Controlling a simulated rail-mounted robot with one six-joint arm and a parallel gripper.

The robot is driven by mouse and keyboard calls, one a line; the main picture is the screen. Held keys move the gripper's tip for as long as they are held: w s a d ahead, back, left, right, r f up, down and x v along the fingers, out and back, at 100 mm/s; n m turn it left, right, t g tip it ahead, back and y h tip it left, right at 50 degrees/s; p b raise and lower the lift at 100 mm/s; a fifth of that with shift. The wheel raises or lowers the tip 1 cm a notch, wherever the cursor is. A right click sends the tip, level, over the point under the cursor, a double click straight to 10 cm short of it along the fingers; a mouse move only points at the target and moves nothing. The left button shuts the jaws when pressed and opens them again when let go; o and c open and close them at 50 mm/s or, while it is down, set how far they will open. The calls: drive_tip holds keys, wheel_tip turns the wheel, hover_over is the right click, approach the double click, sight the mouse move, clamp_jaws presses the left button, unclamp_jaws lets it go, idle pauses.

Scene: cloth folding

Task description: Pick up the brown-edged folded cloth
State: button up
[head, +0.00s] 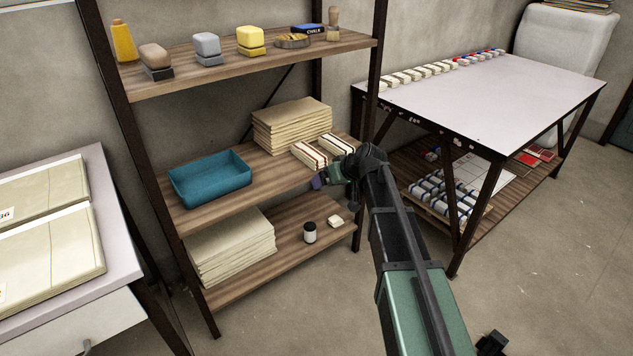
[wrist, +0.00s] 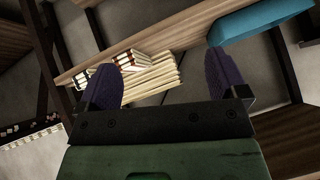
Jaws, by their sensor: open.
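My gripper (head: 319,182) is open and empty at the shelf's front edge, apart from the cloths. Its purple fingers (wrist: 162,77) are spread wide in the wrist view.
A stack of cream cloth (head: 291,125) lies behind the small cloths. A teal bin (head: 210,180) stands left on the same shelf. The lower shelf holds another cloth stack (head: 232,247), a dark jar (head: 310,233) and a small white item (head: 335,221). A worktable (head: 490,100) stands right.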

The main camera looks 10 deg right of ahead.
drive_tip(key=w+d+f+n+t+b, duration=0.1)
drive_tip(key=w+d+f+t+b, duration=0.15)
drive_tip(key=w+f, duration=0.4)
drive_tip(key=n+t+b, duration=0.1)
drive_tip(key=t+b, duration=0.1)
drive_tip(key=t, duration=0.1)
approach(320, 158)
drive_tip(key=w, duration=0.1)
drive_tip(key=shift+y, duration=0.4)
drive_tip(key=b+x, duration=0.1)
drive_tip(key=x, duration=0.3)
drive_tip(key=b+x, duration=0.1)
drive_tip(key=x, duration=0.2)
drive_tip(key=f+b+x, duration=0.1)
drive_tip(key=b+x, duration=0.1)
drive_tip(key=x, duration=0.2)
drive_tip(key=shift+w+a, duration=0.1)
drive_tip(key=c, duration=1.1)
drive_tip(key=shift+r, duration=0.15)
wheel_tip(320, 158, up, 20)
drive_tip(key=p, duration=2)
